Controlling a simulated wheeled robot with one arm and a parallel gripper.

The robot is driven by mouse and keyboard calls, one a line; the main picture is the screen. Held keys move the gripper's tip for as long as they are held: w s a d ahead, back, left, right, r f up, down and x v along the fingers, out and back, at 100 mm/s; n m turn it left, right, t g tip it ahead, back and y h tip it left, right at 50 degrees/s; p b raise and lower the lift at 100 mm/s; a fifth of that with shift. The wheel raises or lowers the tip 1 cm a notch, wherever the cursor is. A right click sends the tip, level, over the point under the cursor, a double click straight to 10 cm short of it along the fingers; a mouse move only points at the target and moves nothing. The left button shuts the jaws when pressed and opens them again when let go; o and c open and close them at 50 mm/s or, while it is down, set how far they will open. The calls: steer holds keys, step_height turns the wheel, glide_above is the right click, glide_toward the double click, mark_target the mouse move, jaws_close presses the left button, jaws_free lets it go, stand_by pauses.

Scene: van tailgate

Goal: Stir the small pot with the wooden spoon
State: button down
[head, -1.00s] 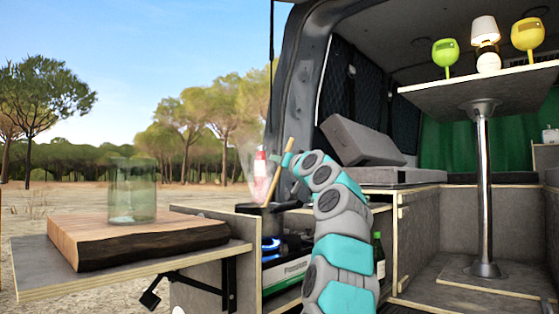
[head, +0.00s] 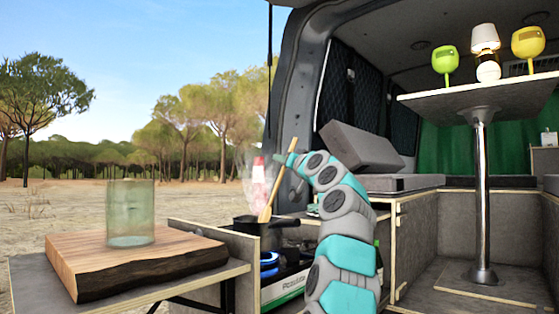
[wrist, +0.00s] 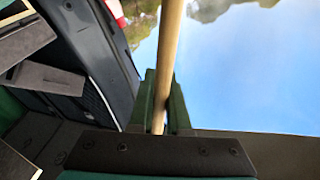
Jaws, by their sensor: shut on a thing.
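The wooden spoon (head: 272,192) is tilted, its upper end leaning right, with its lower end at the opening of the small dark pot (head: 268,232). How deep it reaches into the pot I cannot tell. My gripper (head: 291,161) is shut on the spoon's upper part. In the wrist view the spoon shaft (wrist: 167,60) runs between the two green fingers (wrist: 161,105). The pot stands on the stove (head: 290,282), with a blue flame at the left and whitish steam above. The pot's inside is hidden.
Left of the stove, a thick wooden board (head: 130,262) on a side shelf bears a greenish glass (head: 130,215). A red and white bottle (head: 258,172) stands behind the pot. At right, a table (head: 480,103) holds two goblets and a lamp.

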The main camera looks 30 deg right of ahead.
steer(key=r+p, duration=0.1)
steer(key=d+r+p, duration=0.1)
steer(key=r+p, duration=0.2)
steer(key=shift+s+d+r, duration=0.15)
steer(key=shift+s+d, duration=0.05)
steer(key=shift+d, duration=0.15)
stand_by(1.2)
